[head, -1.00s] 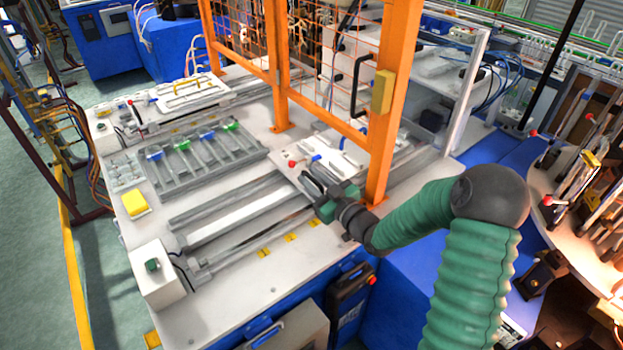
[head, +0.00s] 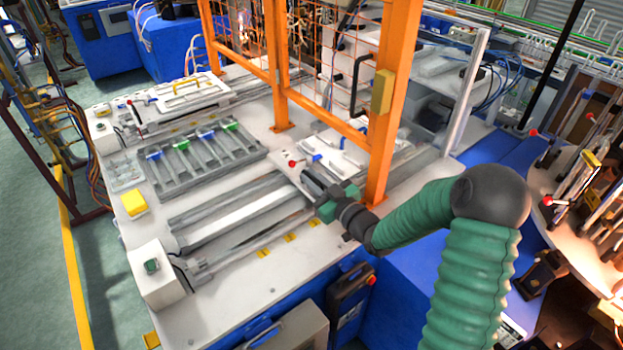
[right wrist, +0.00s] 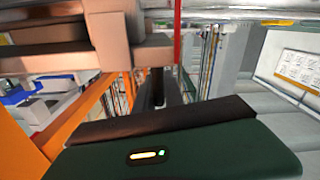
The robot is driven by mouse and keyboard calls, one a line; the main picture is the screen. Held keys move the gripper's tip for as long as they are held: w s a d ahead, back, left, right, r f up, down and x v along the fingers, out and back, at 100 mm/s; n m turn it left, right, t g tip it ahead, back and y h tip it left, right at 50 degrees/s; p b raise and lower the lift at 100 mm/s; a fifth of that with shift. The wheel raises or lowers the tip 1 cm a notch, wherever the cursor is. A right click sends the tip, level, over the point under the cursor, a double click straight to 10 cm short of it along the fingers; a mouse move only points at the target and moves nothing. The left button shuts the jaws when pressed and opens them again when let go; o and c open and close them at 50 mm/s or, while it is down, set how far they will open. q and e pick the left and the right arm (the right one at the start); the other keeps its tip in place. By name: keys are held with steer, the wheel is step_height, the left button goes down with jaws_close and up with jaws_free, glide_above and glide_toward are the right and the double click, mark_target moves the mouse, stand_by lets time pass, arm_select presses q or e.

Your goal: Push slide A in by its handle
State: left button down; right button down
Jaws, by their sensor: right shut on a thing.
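Slide A, which I take to be the pale plate (head: 283,158) on the near rail, sits at the rail's right end beside the orange post. A red knob and a small blue part are on it. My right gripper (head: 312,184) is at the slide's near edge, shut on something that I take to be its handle. The fingers and wrist largely hide the handle. In the right wrist view, my dark green gripper body fills the bottom, and a black post stands beyond it under a tan block (right wrist: 130,50). My left gripper is not in view.
The orange guard post (head: 392,110) and mesh stand close behind my right wrist. A grey tray (head: 195,182) with blue and green pieces lies left of the slide. A white box with a green button (head: 155,275) stands at the near left. The table's front strip is clear.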

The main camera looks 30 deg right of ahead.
mark_target(326, 173)
stand_by(0.6)
steer(key=d, duration=0.3)
steer(key=shift+w+d, duration=0.15)
steer(key=shift+d, duration=0.75)
steer(key=c, duration=1.7)
jaws_free()
steer(key=shift+c, duration=0.2)
steer(key=shift+o, duration=1.3)
steer(key=shift+a, duration=0.2)
steer(key=s+d+b, duration=0.1)
steer(key=s, duration=1.5)
steer(key=shift+s+d+b, duration=0.25)
steer(key=shift+s+b, duration=0.05)
steer(key=shift+s, duration=0.05)
steer(key=shift+f, duration=0.1)
